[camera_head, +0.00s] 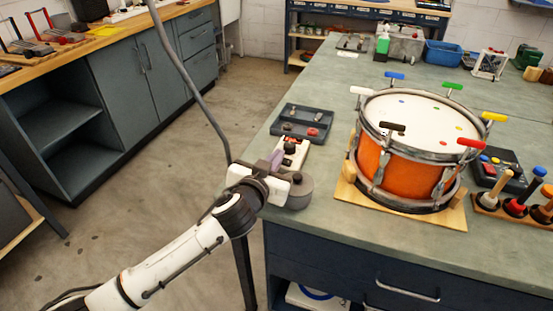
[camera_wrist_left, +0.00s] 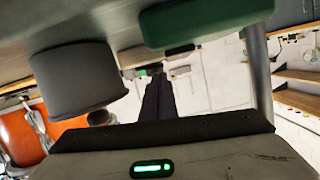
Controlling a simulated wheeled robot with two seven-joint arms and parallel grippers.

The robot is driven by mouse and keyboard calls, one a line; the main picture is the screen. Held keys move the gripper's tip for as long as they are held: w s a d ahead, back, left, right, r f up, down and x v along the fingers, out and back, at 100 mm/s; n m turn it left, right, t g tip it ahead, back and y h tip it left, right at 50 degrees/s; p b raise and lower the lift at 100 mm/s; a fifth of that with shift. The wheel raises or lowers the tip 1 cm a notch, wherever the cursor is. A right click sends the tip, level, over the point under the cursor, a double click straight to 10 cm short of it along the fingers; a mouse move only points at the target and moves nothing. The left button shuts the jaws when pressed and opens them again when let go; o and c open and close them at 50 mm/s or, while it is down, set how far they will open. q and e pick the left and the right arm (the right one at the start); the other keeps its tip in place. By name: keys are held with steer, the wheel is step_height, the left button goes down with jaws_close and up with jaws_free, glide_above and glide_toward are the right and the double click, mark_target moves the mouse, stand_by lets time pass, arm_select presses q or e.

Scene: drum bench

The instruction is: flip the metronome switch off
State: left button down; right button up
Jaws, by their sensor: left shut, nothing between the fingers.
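My left gripper (camera_head: 275,158) is at the bench's left edge, its fingers pointing away along that edge. In the left wrist view its dark fingers (camera_wrist_left: 160,90) are together with nothing between them. Just beyond the gripper is a pale block with red and dark parts (camera_head: 292,150); I cannot tell whether this is the metronome, and no switch can be made out clearly. A grey round block (camera_head: 299,194) stands beside the gripper and also shows in the left wrist view (camera_wrist_left: 80,78). A green rounded thing (camera_wrist_left: 205,24) is close by there. My right gripper is out of view.
The bench (camera_head: 350,235) carries an orange drum (camera_head: 402,160) with coloured clips on a wooden base, right of the gripper. A dark tray (camera_head: 302,122) lies beyond the pale block. Mallets (camera_head: 515,205) stand at the right. Open floor (camera_head: 150,200) is left of the bench.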

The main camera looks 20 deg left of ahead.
arm_select(q)
steer(key=shift+f, duration=0.25)
steer(key=shift+f, duration=0.3)
steer(key=shift+a+r+p, duration=0.1)
steer(key=shift+r+p, duration=0.25)
steer(key=shift+r, duration=0.25)
steer(key=s+r, duration=0.1)
steer(key=s, duration=0.1)
steer(key=s+r+p, duration=0.1)
steer(key=s+r, duration=0.1)
steer(key=s, duration=0.1)
steer(key=s+a+r+p, duration=0.1)
steer(key=s+r, duration=0.1)
steer(key=s, duration=0.1)
steer(key=shift+s, duration=0.2)
steer(key=shift+s+r, duration=0.3)
steer(key=shift+s, duration=0.35)
